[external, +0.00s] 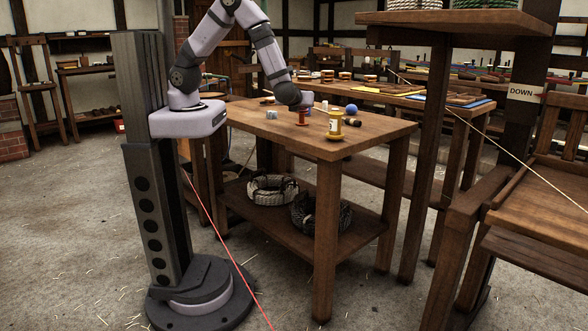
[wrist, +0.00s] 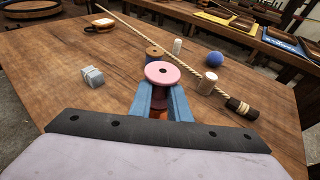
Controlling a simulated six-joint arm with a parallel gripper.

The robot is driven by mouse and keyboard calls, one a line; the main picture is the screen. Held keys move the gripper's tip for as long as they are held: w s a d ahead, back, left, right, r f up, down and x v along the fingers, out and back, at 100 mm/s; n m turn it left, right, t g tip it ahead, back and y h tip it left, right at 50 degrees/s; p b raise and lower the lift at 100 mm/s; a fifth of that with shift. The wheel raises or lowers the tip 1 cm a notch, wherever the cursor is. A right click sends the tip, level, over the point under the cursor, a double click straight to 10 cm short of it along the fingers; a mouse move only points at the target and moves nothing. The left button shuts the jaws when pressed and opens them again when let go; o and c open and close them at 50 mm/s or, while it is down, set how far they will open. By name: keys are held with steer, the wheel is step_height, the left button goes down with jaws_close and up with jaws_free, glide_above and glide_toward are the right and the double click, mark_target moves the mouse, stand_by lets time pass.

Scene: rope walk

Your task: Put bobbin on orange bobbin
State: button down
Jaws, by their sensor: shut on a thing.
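My gripper (wrist: 160,98) has its blue fingers closed on a bobbin (wrist: 162,72) with a pink top and a darker red lower part. In the external view my gripper (external: 304,101) is small, with a red bobbin (external: 303,118) right beneath it. I cannot tell whether its base touches the table. An orange-brown bobbin (wrist: 153,52) stands just beyond the held one in the wrist view, partly hidden by it. I cannot match these two with certainty.
On the table (external: 375,137) are a grey cube (wrist: 92,76), a blue ball (wrist: 215,58) and two pale cylinders (wrist: 208,83) (wrist: 177,46). A rope (wrist: 190,72) runs diagonally past the bobbins, near a dark-ended cylinder (wrist: 242,108). The table's near left area is clear.

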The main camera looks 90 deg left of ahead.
steer(key=shift+f, duration=0.3)
steer(key=c, duration=1.7)
jaws_free()
steer(key=shift+o, duration=0.2)
steer(key=shift+r, duration=0.1)
steer(key=shift+r, duration=0.15)
steer(key=v, duration=1.2)
steer(key=shift+b, duration=0.35)
